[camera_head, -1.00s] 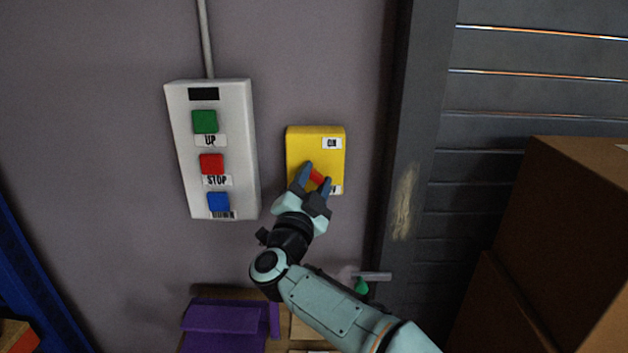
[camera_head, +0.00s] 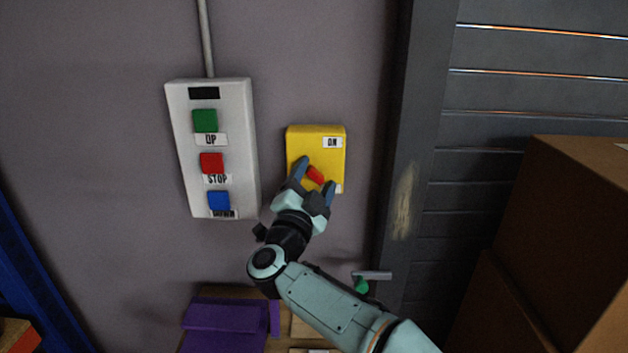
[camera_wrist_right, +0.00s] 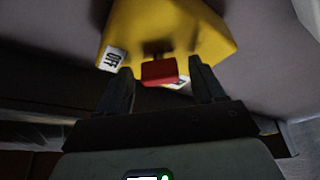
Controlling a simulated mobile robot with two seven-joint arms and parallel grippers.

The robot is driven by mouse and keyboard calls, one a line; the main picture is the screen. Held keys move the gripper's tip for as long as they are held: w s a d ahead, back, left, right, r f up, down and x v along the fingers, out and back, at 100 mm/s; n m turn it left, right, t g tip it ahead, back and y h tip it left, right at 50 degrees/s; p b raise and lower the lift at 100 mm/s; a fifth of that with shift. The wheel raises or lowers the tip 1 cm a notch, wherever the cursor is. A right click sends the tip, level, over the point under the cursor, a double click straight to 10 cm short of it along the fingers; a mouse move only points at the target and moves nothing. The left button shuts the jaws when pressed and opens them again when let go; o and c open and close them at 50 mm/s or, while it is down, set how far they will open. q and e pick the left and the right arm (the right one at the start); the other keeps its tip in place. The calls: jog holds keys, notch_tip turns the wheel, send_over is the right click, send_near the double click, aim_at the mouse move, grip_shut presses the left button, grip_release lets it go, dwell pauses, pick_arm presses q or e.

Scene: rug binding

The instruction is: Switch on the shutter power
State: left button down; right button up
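A yellow switch box (camera_head: 326,150) is on the wall, with an ON label (camera_head: 332,142) at its upper right. Its red lever (camera_head: 314,174) is low on the front, and it also shows in the right wrist view (camera_wrist_right: 160,71). The wrist view shows an OFF label (camera_wrist_right: 113,58) on the box. My right gripper (camera_head: 317,178) is at the lower part of the box. Its fingers stand apart on either side of the red lever, with gaps visible in the wrist view (camera_wrist_right: 161,78). My left gripper is out of view.
A white panel (camera_head: 240,150) with green, red and blue buttons is on the wall left of the yellow box. A dark shutter (camera_head: 480,95) and brown cartons (camera_head: 570,220) are at the right. A purple item (camera_head: 225,318) lies below.

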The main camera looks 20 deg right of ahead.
jog(key=b+v, duration=0.2)
jog(key=v, duration=1.1)
jog(key=shift+s, duration=0.2)
jog(key=shift+a+f, duration=0.1)
